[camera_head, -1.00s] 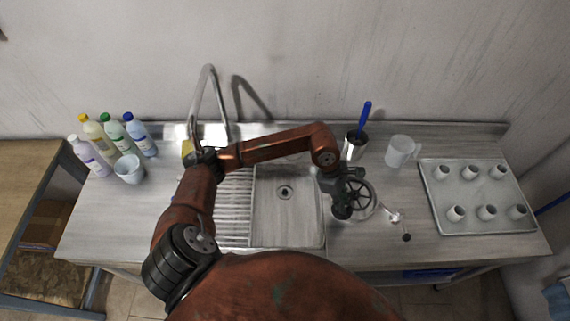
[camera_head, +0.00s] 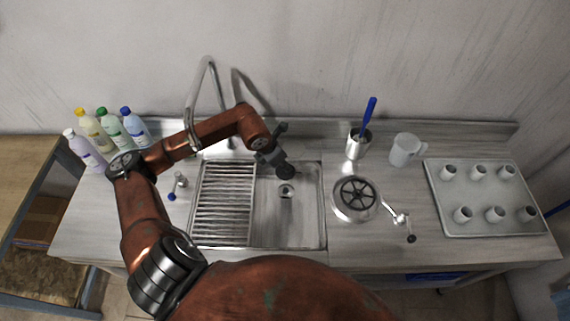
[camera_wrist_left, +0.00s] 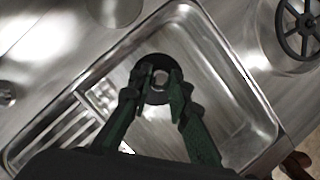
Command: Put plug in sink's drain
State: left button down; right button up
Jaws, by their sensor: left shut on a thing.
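The steel sink (camera_head: 315,225) is in the middle of the counter, with its round drain (camera_head: 286,190) visible in the basin floor toward the back. My left gripper (camera_head: 278,160) is over the back of the basin, just behind the drain in the head view. It is shut on a dark round plug (camera_head: 285,172). In the left wrist view, the plug (camera_wrist_left: 157,96) shows between the fingertips of the gripper (camera_wrist_left: 158,84), above the basin. The drain cannot be made out there, and the plug's height above the basin floor is unclear. My right gripper is out of view.
A tall faucet (camera_head: 190,115) stands behind the sink. A ribbed drying rack (camera_head: 222,205) fills the basin's left side. To the right are a round device (camera_head: 357,198) with a crank, a steel cup (camera_head: 357,146), a mug (camera_head: 404,150) and a tray (camera_head: 480,228) of cups. Bottles (camera_head: 113,130) stand left.

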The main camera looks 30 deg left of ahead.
aim_at(284, 172)
pick_arm(q)
notch_tip(284, 172, down, 4)
jog(key=shift+f+b, duration=0.25)
jog(key=shift+b, duration=0.8)
jog(key=shift+f+b, duration=2.25)
jog(key=shift+f, duration=1.85)
jog(key=shift+d, duration=0.1)
jog(key=shift+f+b, duration=0.3)
jog(key=shift+f, duration=0.05)
jog(key=shift+f+b, duration=0.4)
jog(key=shift+f, duration=0.2)
jog(key=c, duration=1.7)
grip_release()
jog(key=shift+c, duration=0.2)
